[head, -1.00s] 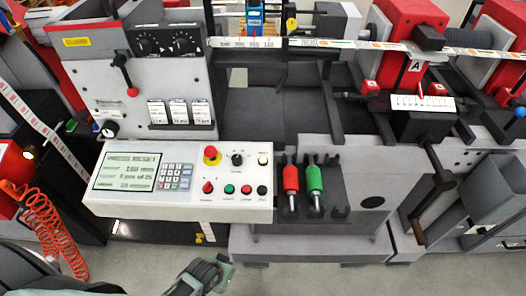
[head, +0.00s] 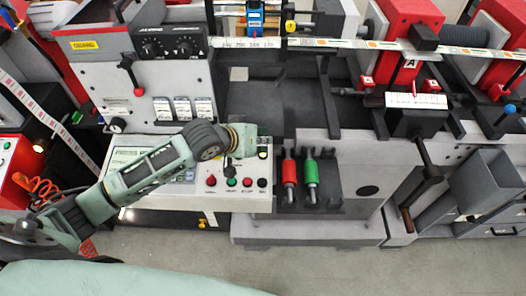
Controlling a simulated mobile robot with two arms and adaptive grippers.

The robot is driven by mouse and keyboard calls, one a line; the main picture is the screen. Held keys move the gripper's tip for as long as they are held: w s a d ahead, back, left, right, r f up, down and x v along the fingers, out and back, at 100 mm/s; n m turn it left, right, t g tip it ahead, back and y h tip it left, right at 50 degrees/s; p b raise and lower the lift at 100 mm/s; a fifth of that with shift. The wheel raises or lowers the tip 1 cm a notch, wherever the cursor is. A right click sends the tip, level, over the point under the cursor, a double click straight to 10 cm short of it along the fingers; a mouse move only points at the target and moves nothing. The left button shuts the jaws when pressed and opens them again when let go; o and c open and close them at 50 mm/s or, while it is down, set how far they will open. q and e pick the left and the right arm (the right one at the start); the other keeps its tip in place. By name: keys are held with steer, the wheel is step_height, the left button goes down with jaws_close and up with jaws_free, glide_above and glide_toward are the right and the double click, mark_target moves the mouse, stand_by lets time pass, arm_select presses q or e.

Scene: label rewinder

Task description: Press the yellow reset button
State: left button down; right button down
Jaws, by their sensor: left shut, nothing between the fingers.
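The small pale-yellow button (head: 263,153) is at the upper right of the white control panel (head: 240,203), just beside my left gripper. My left gripper (head: 250,141) is over the panel's upper right part, shut and empty. Its arm comes in from the left across the panel. The gripper and wrist hide the red knob with the yellow ring and the black selector. I cannot tell whether the fingertips touch the button. My right gripper is not in view.
Red, green and black buttons (head: 231,183) line the panel's lower edge. My arm covers part of the display (head: 124,157). Red (head: 289,172) and green (head: 311,171) handled tools stand in a dark rack right of the panel. The machine's grey body rises behind.

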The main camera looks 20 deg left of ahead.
arm_select(q)
steer(key=shift+n+t, duration=0.3)
steer(key=shift+n, duration=0.3)
steer(key=w+a+r, duration=0.2)
steer(key=r, duration=0.1)
steer(key=shift+w, duration=0.35)
steer(key=shift+w+f, duration=0.1)
steer(key=shift+f, duration=0.05)
steer(key=f+b, duration=0.4)
steer(key=b, duration=0.1)
steer(key=f+b, duration=0.2)
steer(key=b, duration=0.1)
steer(key=shift+w+a+f, duration=0.15)
steer(key=shift+w+f, duration=0.25)
steer(key=shift+w+f+b, duration=0.2)
steer(key=shift+f+b, duration=0.1)
steer(key=shift+f, duration=0.55)
steer(key=shift+f, duration=0.15)
